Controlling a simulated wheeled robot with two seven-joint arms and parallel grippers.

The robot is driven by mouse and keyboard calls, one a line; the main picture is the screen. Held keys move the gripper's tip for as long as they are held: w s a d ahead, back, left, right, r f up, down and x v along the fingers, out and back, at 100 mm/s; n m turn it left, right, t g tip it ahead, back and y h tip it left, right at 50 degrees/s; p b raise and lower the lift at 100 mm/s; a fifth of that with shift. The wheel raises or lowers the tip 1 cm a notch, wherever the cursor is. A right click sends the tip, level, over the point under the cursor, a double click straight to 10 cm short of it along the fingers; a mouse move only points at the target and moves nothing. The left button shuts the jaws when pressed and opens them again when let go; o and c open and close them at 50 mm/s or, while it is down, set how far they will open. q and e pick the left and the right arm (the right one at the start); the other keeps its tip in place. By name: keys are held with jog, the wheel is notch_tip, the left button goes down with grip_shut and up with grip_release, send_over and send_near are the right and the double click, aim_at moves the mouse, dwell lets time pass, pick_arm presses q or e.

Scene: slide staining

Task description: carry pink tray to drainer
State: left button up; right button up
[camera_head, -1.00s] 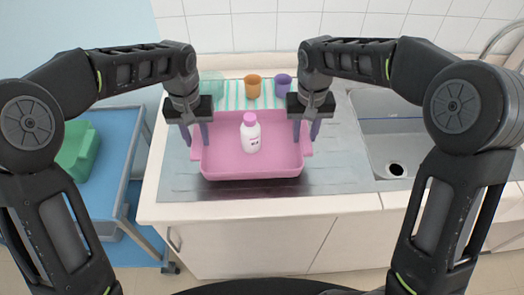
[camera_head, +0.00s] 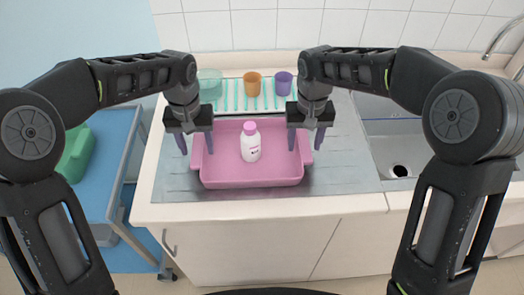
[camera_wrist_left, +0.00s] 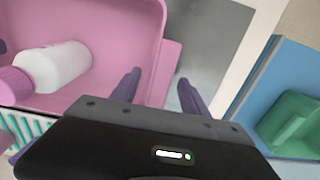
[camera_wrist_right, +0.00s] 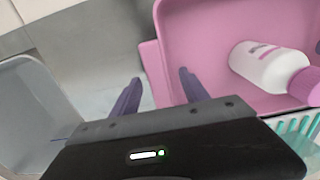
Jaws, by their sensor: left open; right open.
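The pink tray (camera_head: 250,181) lies flat on the metal counter surface, with a white bottle with a pink cap (camera_head: 250,145) standing inside it. My left gripper (camera_head: 195,150) is open at the tray's left end; in the left wrist view its fingers (camera_wrist_left: 158,85) are apart, with the tray's end handle (camera_wrist_left: 172,68) between and beyond them. My right gripper (camera_head: 305,147) is open at the right end; the right wrist view shows its fingers (camera_wrist_right: 158,88) apart near the other handle (camera_wrist_right: 150,62). Whether any finger touches the tray cannot be told.
A sink (camera_head: 402,145) is right. A blue cart (camera_head: 103,180) with a green container (camera_head: 77,153) stands left.

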pick_arm(q)
notch_tip(320, 180, up, 12)
dwell(0.7)
pick_arm(e)
notch_tip(320, 180, up, 12)
dwell(0.7)
dwell(0.5)
